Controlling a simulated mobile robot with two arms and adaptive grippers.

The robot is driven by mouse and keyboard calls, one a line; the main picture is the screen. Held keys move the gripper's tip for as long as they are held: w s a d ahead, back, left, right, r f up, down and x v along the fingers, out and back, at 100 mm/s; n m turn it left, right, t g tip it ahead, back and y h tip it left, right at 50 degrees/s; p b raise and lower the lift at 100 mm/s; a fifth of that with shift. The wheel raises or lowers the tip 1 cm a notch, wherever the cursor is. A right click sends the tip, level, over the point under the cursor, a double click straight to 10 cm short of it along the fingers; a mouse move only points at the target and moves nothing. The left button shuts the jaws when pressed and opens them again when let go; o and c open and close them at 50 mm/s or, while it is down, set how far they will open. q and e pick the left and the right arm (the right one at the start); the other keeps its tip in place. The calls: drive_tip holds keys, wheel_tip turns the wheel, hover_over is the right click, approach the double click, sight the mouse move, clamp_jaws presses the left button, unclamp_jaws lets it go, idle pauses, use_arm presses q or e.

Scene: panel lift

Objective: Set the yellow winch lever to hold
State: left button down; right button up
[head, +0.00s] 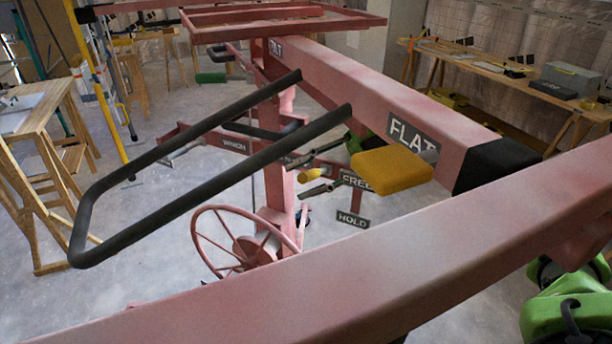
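The yellow winch lever (311,175) shows as a small yellow grip beside the red mast, left of the FREE plate (357,181) and above the HOLD plate (352,219). Its grip is at about the height of FREE. My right gripper (308,175) reaches in from behind the red beam. Its two grey fingers are apart, one above and one below the yellow grip. I cannot tell whether either finger touches it. The rest of the lever and most of the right gripper's body are hidden. My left gripper is not in view.
A red beam (400,85) with a FLAT plate and a larger yellow paddle (392,170) crosses above the lever. A black U-shaped bar (180,200) and a closer red beam (300,290) stand in front. A red handwheel (240,245) is below.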

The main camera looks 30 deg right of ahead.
clamp_jaws()
wheel_tip(320, 180, down, 10)
drive_tip(key=n+t+h, duration=0.3)
drive_tip(key=n+h, duration=0.1)
drive_tip(key=h, duration=0.3)
drive_tip(key=shift+r+n, duration=0.15)
drive_tip(key=shift+n, duration=0.15)
idle(0.4)
drive_tip(key=shift+o, duration=0.3)
unclamp_jaws()
drive_tip(key=shift+d, duration=0.1)
